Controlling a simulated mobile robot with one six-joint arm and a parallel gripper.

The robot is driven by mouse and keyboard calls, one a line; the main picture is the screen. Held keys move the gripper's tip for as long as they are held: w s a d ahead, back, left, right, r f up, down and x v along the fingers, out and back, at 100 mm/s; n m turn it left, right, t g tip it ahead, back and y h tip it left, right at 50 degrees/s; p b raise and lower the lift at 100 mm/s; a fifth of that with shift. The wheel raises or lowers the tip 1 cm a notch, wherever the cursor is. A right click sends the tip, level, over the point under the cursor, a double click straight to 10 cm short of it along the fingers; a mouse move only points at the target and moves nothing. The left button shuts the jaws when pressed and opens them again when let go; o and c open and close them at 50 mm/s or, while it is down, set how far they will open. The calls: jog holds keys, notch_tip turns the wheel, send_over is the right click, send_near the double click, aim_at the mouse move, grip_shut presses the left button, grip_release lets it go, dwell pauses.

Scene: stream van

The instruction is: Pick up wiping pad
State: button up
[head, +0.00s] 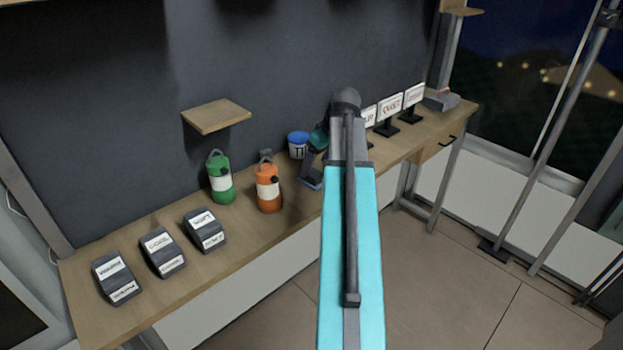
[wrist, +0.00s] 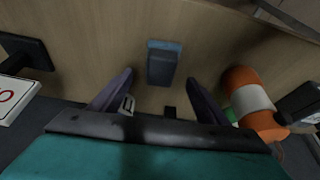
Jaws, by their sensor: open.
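The wiping pad, a small dark grey-blue block with a brighter blue edge, lies on the wooden bench in the wrist view (wrist: 162,66). In the head view it seems to be the small blue-edged piece (head: 308,184) right of the orange bottle, partly covered by my gripper. My gripper (wrist: 160,77) is open and empty, with its two dark purple fingers spread to either side of the pad in the wrist view. Clear gaps show between the pad and both fingers. How high the fingertips are above the bench is hard to tell.
An orange bottle (head: 267,188) stands close beside the gripper, with a green bottle (head: 220,177) further left. A blue tub (head: 298,145) stands behind. Small signs (head: 390,108) stand to the right. Several dark labelled blocks (head: 160,252) lie at the left. A small shelf (head: 217,116) juts from the wall.

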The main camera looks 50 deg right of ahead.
aim_at(312, 172)
jog(key=shift+p+x, duration=0.85)
jog(key=shift+x, duration=1.55)
jog(key=shift+c, duration=0.2)
jog(key=c, duration=1.1)
